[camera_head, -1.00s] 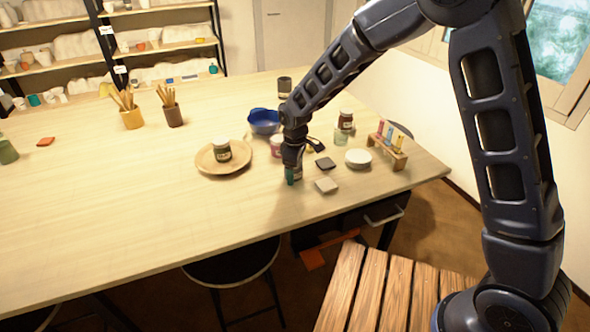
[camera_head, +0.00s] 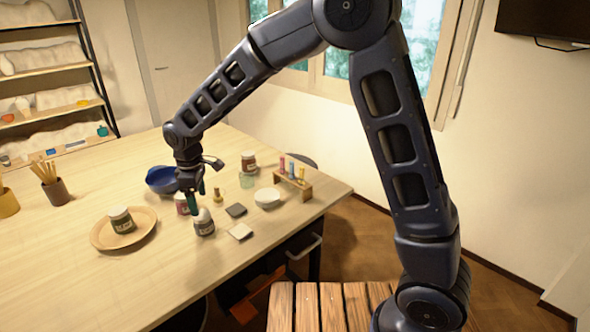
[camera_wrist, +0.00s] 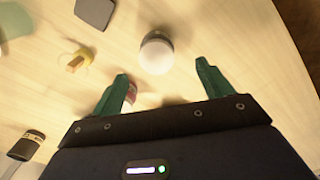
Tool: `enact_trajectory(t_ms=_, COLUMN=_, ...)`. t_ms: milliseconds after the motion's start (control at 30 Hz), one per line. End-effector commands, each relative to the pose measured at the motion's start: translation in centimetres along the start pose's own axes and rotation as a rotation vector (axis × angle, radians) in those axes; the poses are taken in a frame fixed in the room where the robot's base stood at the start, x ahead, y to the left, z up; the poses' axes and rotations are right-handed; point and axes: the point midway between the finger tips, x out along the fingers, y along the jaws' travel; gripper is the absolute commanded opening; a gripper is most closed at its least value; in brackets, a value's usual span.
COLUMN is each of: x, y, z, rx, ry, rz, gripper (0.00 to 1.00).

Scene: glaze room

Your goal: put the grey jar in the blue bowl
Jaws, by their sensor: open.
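The grey jar (camera_head: 204,224) stands upright on the table, with a pale domed top and a dark label. In the wrist view its round pale top (camera_wrist: 156,54) shows just beyond my fingertips, near the middle. My gripper (camera_head: 198,199) is open and empty, with its green fingers apart, close above and beside the jar. It also shows in the wrist view (camera_wrist: 161,70). Whether a finger touches the jar I cannot tell. The blue bowl (camera_head: 160,180) stands behind and left of the jar, partly hidden by my arm.
A pink-labelled jar (camera_head: 182,204) stands close to my gripper. Another jar (camera_head: 121,220) stands on a wooden plate (camera_head: 146,232). The front-left table is clear.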

Motion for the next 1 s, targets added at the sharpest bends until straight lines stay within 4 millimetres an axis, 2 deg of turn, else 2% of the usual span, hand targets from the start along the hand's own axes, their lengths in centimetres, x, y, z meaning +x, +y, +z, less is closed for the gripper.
enact_trajectory(t_ms=167, x=-0.4, y=0.4, z=0.6, rx=0.014, ry=0.003, rz=0.003, gripper=0.79)
enact_trajectory(t_ms=267, x=-1.7, y=1.6, z=2.6, rx=0.063, ry=0.012, rz=0.013, gripper=0.79)
enact_trajectory(t_ms=367, x=-3.9, y=3.5, z=6.2, rx=0.147, ry=0.028, rz=0.029, gripper=0.79)
enact_trajectory(t_ms=600, x=-9.2, y=6.7, z=17.0, rx=0.396, ry=0.068, rz=0.075, gripper=0.79)
enact_trajectory(t_ms=800, x=-12.6, y=7.2, z=26.0, rx=0.604, ry=0.103, rz=0.113, gripper=0.79)
enact_trajectory(t_ms=1000, x=-15.2, y=6.0, z=34.3, rx=0.811, ry=0.140, rz=0.153, gripper=0.79)
